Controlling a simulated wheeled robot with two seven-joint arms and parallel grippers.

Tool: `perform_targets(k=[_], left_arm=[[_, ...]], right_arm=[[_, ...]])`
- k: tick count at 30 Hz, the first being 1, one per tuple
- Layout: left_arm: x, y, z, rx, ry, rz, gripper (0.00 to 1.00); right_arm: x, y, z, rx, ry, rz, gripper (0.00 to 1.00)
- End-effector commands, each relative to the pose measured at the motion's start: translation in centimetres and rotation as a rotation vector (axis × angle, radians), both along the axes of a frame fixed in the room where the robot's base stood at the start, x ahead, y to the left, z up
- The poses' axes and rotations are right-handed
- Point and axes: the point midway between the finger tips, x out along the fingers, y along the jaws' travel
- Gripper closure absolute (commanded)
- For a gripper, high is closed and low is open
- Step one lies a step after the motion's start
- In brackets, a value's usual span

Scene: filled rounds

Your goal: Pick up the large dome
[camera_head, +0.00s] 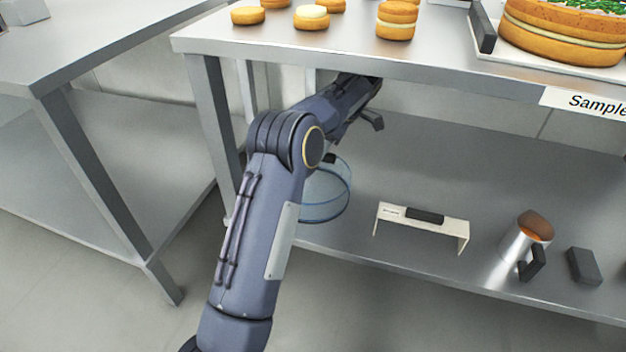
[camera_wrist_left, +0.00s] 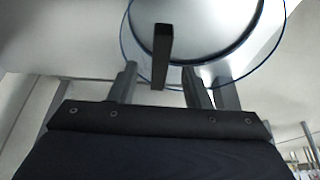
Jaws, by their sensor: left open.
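The large dome (camera_head: 325,195) is a clear, blue-rimmed cover on the lower shelf, partly hidden behind my left arm. A dark knob (camera_head: 330,158) shows at its top. In the left wrist view the dome's round rim (camera_wrist_left: 278,45) fills the top, with a dark upright handle (camera_wrist_left: 163,50) in front of it. My left gripper (camera_wrist_left: 160,82) is open, its two fingers on either side of the handle's lower end in that view, with no contact visible. In the head view my left gripper (camera_head: 370,118) is partly hidden under the tabletop, above the dome. My right gripper is not in view.
The steel tabletop (camera_head: 330,45) above holds several small cakes and a large layered cake (camera_head: 560,35). On the lower shelf (camera_head: 420,170) stand a white stand (camera_head: 425,222), a metal jug (camera_head: 522,240) and a dark block (camera_head: 584,266). A table leg (camera_head: 212,115) is left of my arm.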

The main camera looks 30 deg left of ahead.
Motion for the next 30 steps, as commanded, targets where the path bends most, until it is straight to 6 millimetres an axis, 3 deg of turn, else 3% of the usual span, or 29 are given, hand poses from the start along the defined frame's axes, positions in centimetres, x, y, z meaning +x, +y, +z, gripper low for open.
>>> perform_targets(k=[1, 3, 11, 21, 30], left_arm=[[-0.12, 0.39, -1.29, 0.0, 0.001, 0.002, 0.56], [-0.21, 0.72, -1.96, 0.001, 0.002, 0.002, 0.56], [-0.19, 0.81, -1.97, 0.0, 0.0, 0.0, 0.58], [-0.2, 0.79, -1.98, 0.0, 0.0, 0.0, 1.0], [-0.2, 0.79, -1.97, 0.0, 0.0, 0.0, 1.0]], right_arm=[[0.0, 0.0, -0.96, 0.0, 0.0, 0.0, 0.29], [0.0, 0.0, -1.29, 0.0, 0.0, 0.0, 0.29], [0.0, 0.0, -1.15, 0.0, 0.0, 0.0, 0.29], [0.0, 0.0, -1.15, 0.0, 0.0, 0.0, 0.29], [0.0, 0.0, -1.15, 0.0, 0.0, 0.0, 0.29]])
